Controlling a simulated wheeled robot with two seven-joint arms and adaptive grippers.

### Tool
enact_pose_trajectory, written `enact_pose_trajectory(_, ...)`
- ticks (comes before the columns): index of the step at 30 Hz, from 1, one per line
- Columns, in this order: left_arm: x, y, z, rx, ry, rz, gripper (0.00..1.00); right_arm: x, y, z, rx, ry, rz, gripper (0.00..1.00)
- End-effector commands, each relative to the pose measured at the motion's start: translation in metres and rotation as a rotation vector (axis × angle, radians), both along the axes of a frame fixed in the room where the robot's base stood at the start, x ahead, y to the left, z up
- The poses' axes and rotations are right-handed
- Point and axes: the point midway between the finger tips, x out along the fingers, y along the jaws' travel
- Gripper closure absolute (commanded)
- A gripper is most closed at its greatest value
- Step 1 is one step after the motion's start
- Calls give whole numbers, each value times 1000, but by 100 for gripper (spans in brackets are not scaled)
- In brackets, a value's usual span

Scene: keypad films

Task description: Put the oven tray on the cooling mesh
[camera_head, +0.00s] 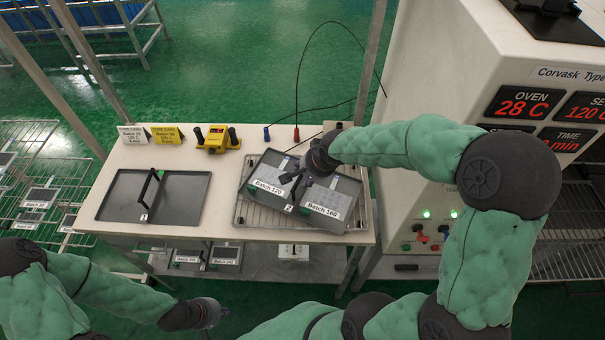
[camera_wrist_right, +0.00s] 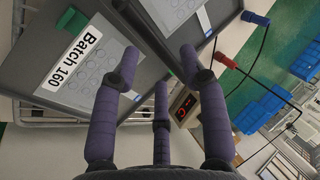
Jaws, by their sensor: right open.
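The grey oven tray (camera_head: 335,225) lies turned at an angle on the wire cooling mesh (camera_head: 245,215), whose wires show along its left and front edges. It holds two films labelled Batch 120 (camera_head: 268,185) and Batch 160 (camera_head: 325,210). My right gripper (camera_head: 299,186) is over the middle of the tray, between the films. In the right wrist view its purple fingers (camera_wrist_right: 160,80) are spread with nothing between them, near the tray (camera_wrist_right: 22,75). I cannot tell whether they touch it. My left gripper (camera_head: 215,312) hangs low before the table, its fingers unclear.
A second tray (camera_head: 185,195) with a black upright handle lies on the table's left. Small signs (camera_head: 167,135) and a yellow timer-like device (camera_head: 217,140) stand at the back edge. The white oven (camera_head: 470,80) rises on the right. A wire rack (camera_head: 30,145) stands far left.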

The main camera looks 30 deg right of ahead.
Motion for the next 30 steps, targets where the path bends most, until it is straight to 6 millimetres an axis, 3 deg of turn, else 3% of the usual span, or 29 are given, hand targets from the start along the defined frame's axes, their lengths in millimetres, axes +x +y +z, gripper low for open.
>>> enact_pose_trajectory(1, 0, 0, 6, 0, 0, 0, 100, -4, -1, 14, -1, -5, -1, 56)
enact_pose_trajectory(6, 0, 0, 14, 0, 0, 0, 100, -19, -3, 42, 0, -4, -2, 56)
enact_pose_trajectory(12, 0, 0, 18, 0, 0, 0, 100, -30, -5, 63, 0, -2, 0, 56)
enact_pose_trajectory(30, 0, 0, 19, 0, -1, 0, 100, -34, -4, 66, 1, 3, 5, 56)
